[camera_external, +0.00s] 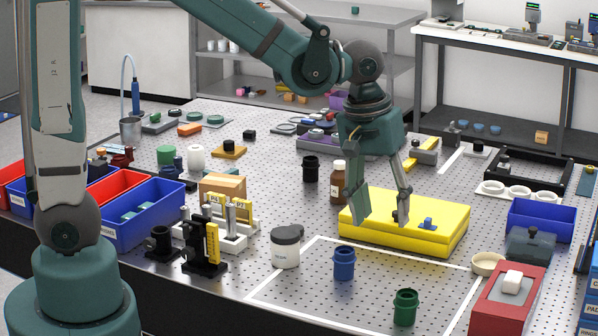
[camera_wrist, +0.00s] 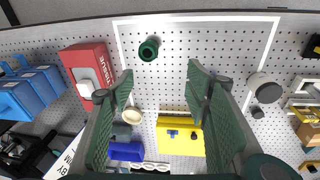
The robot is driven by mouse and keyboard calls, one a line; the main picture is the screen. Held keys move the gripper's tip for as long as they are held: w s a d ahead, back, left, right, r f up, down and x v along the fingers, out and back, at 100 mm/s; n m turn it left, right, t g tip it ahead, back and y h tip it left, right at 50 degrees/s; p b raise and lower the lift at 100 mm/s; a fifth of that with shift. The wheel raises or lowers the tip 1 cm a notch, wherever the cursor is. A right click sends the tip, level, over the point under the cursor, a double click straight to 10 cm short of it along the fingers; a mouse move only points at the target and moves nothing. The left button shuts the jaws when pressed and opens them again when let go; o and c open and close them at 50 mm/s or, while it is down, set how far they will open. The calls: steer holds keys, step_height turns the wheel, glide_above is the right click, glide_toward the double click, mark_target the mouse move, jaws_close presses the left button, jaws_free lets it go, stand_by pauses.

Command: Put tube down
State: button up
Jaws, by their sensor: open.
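A blue tube (camera_external: 344,263) stands upright on the perforated table inside a white-outlined area, in the external view. I cannot make it out in the wrist view. A green tube (camera_external: 405,307) stands upright closer to the front edge, also inside the outline. It shows near the top of the wrist view (camera_wrist: 149,49). My gripper (camera_external: 380,220) points down with its fingers spread and nothing between them. In the external view it overlaps the yellow case, above and behind the blue tube. The wrist view shows both fingers (camera_wrist: 160,80) wide apart.
A yellow case (camera_external: 405,232) lies behind the tubes. A white jar with a dark lid (camera_external: 286,250) stands left of them, and a red tissue box (camera_external: 506,304) stands at right. A brown bottle (camera_external: 338,183) stands close behind the gripper. The outlined area has bare room around the tubes.

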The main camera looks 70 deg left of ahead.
steer(key=s+a+r+m+t, duration=0.2)
steer(key=s+r+m, duration=0.2)
steer(key=s, duration=0.5)
steer(key=s+a+r+m+t, duration=0.2)
steer(key=s+r+m+t, duration=0.1)
steer(key=s, duration=0.7)
steer(key=shift+s+a+r+m, duration=0.25)
steer(key=shift+r+m, duration=0.35)
steer(key=shift+r, duration=0.25)
